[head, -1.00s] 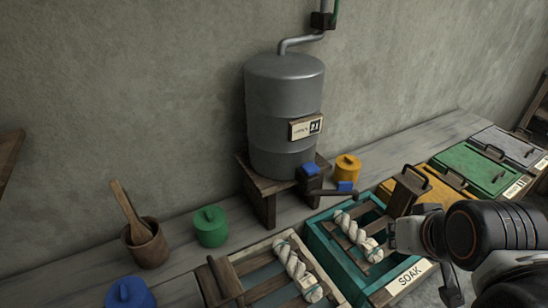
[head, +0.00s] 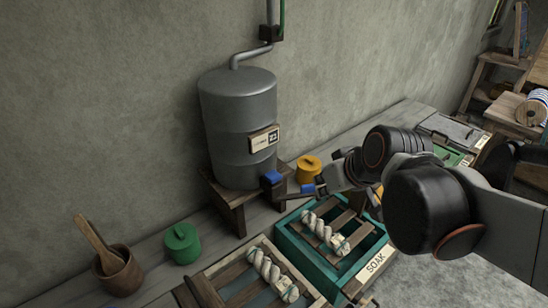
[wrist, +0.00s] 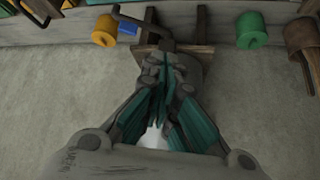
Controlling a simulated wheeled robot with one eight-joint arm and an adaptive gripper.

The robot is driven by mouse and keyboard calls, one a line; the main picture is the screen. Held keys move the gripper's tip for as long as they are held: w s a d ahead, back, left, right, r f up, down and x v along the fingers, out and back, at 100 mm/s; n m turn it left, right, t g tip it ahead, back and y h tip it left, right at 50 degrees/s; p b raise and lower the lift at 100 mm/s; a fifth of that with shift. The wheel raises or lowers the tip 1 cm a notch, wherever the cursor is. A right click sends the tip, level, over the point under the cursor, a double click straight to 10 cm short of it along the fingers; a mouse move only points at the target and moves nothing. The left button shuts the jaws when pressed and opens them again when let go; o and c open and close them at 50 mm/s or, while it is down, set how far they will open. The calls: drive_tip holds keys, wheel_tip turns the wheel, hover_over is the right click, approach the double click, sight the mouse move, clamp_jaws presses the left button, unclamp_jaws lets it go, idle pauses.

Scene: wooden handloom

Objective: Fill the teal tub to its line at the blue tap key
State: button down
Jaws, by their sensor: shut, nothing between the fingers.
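The teal tub (head: 290,243), with a SOAK label on its front, sits on the bench below the grey tank. A pale twisted skein (head: 325,232) lies on wooden slats across it; I cannot make out a water level or fill line. A blue piece (head: 272,177) shows at the tank's tap, and another small blue piece (head: 308,188) lies near the dark spout, close to my gripper. I cannot tell which is the tap key. My gripper (head: 326,184) is at the tub's back edge near the spout. In the wrist view its teal fingers (wrist: 163,60) are shut and empty.
The grey tank (head: 238,115) stands on a wooden stand against the wall. A yellow jar (head: 308,168) is behind my gripper, a green jar (head: 181,244) left of the stand. A second slatted tub (head: 225,285) with a skein sits left of the teal one. My arm hides the bench at right.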

drive_tip(key=w+a+n+y+p, duration=0.2)
drive_tip(key=w+a+p, duration=0.3)
drive_tip(key=w, duration=0.8)
drive_tip(key=shift+w+r+n+y, duration=0.3)
drive_tip(key=shift+r+n+y, duration=0.1)
drive_tip(key=shift+n, duration=0.5)
drive_tip(key=shift+a, duration=0.1)
drive_tip(key=b, duration=0.2)
hover_over(275, 176)
drive_tip(key=f, duration=0.6)
drive_tip(key=shift+s+f, duration=0.25)
drive_tip(key=shift+f, duration=0.15)
drive_tip(key=f, duration=0.3)
drive_tip(key=shift+w+f, duration=0.15)
drive_tip(key=shift+w, duration=0.05)
drive_tip(key=shift+f, duration=0.45)
drive_tip(key=shift+f+b, duration=0.1)
drive_tip(key=shift+b, duration=0.2)
